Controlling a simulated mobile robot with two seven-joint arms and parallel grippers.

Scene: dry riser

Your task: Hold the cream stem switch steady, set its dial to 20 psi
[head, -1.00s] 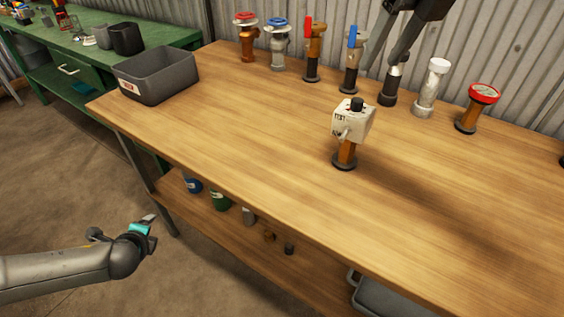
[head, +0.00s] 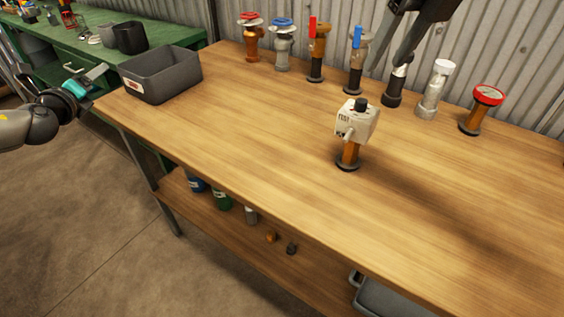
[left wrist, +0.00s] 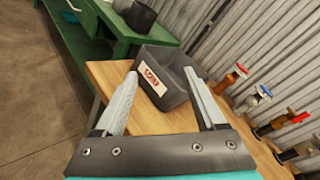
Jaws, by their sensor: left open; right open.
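The cream stem switch (head: 357,121) stands upright on a brown stem with a dark round base, near the middle of the wooden bench. A black dial knob (head: 361,104) sits on its top; the dial's setting is too small to read. My left gripper (head: 88,77) is open and empty at the bench's left end, beside the grey bin and well away from the switch. Its two fingers also show spread in the left wrist view (left wrist: 162,92). My right gripper (head: 388,65) is open above the back of the bench, behind the switch and apart from it.
A grey bin (head: 160,86) stands on the bench's left end. Along the back stand several fittings, among them a red-handled valve (head: 317,50), a blue-handled valve (head: 355,60) and a red-rimmed gauge (head: 482,108). The bench (head: 240,125) is clear around the switch.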

